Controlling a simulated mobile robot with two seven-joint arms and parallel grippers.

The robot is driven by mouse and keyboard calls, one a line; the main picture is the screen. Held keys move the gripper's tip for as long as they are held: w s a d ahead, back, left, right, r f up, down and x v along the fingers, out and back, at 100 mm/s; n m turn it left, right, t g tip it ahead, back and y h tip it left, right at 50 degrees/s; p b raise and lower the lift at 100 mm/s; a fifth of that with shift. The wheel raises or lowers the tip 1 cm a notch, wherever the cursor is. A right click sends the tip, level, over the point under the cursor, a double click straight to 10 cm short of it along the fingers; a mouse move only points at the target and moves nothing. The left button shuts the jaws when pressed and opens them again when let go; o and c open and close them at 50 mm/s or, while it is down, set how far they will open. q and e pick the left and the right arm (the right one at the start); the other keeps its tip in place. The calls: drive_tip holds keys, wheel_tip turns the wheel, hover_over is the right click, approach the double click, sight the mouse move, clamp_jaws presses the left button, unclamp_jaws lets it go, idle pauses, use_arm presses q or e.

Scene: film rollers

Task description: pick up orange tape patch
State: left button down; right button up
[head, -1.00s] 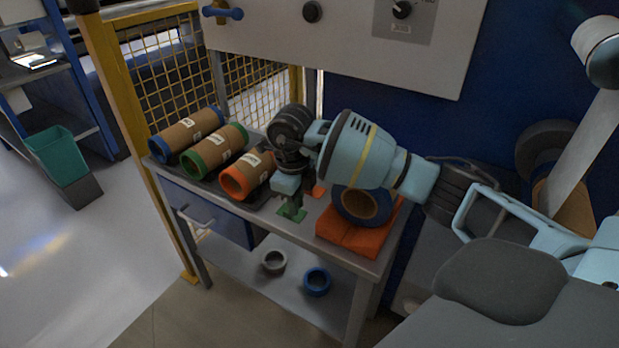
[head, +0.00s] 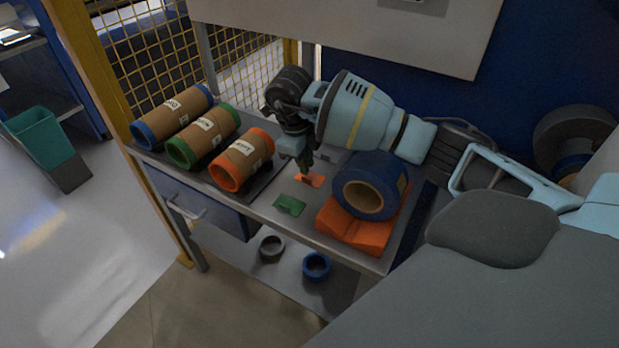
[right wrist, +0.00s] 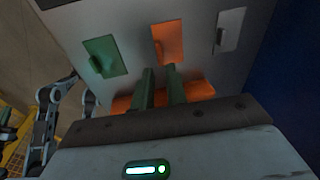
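The orange tape patch (head: 311,179) lies flat on the table top, between the cardboard rolls and the blue roll. It also shows in the right wrist view (right wrist: 167,43), with a small raised tab. My right gripper (head: 305,172) points down just over it and hides part of it in the head view. In the right wrist view its two fingers (right wrist: 159,70) are apart with nothing between them, and the patch lies just beyond the tips. Whether the fingers touch the tab cannot be told. My left gripper is not in view.
A green patch (head: 290,205) lies nearer the front; a grey patch (right wrist: 230,30) lies on the orange one's other side. A blue roll (head: 384,166) rests on an orange cradle (head: 350,237) to the right. Three cardboard rolls (head: 208,138) lie left. Two rings (head: 317,266) sit on the lower shelf.

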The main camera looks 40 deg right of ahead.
sight(307, 178)
drive_tip(key=f, duration=0.4)
drive_tip(key=shift+w+d, duration=0.1)
drive_tip(key=shift+w, duration=0.3)
drive_tip(key=shift+d+f, duration=0.15)
drive_tip(key=shift+f, duration=0.4)
drive_tip(key=shift+c, duration=0.4)
clamp_jaws()
drive_tip(key=shift+r, duration=0.1)
